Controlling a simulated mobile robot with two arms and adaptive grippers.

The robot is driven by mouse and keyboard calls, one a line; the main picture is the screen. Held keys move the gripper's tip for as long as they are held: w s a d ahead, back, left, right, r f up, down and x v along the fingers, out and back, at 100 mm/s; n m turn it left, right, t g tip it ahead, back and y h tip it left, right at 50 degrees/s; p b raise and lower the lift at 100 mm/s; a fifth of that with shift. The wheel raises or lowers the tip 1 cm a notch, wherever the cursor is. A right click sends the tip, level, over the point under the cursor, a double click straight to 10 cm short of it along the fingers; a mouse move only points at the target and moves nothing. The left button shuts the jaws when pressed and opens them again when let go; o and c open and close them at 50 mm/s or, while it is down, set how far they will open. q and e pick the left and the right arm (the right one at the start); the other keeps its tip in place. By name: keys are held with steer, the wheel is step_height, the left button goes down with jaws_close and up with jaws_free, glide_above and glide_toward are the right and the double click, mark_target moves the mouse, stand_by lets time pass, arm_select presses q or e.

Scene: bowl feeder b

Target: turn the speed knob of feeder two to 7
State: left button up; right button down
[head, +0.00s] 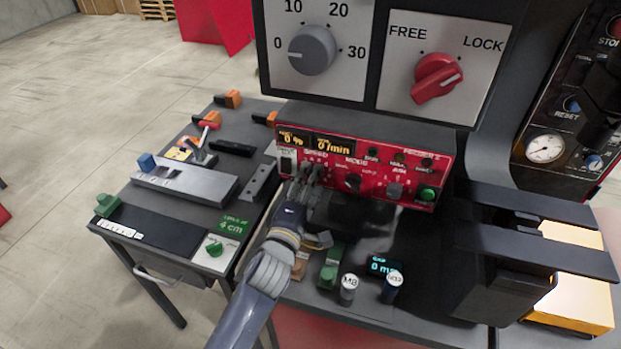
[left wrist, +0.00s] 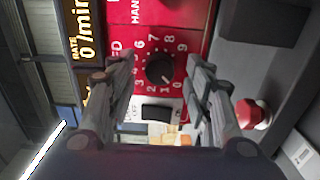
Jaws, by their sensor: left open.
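The red panel of feeder two (head: 370,160) faces me in the head view, with its displays (head: 310,140) reading 0 % and 0 /min. My left gripper (head: 308,172) is at the panel's left part and hides the speed knob there. In the left wrist view a round black speed knob (left wrist: 160,69) sits in a ring of white digits on the red panel. My left gripper (left wrist: 165,85) is open, its fingers on either side of the knob, seemingly not touching it. The knob's mark points toward the low digits, but I cannot tell the exact one. My right gripper is not in view.
Right of my left gripper are a black knob (head: 353,182), a grey knob (head: 395,190) and a green button (head: 428,194). A black rocker switch (head: 287,162) is at the panel's left. Cylinders (head: 348,288) and a green block (head: 330,268) stand in front.

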arm_select(q)
steer(key=shift+w+d, duration=0.15)
steer(key=shift+w, duration=0.35)
steer(key=c, duration=1.1)
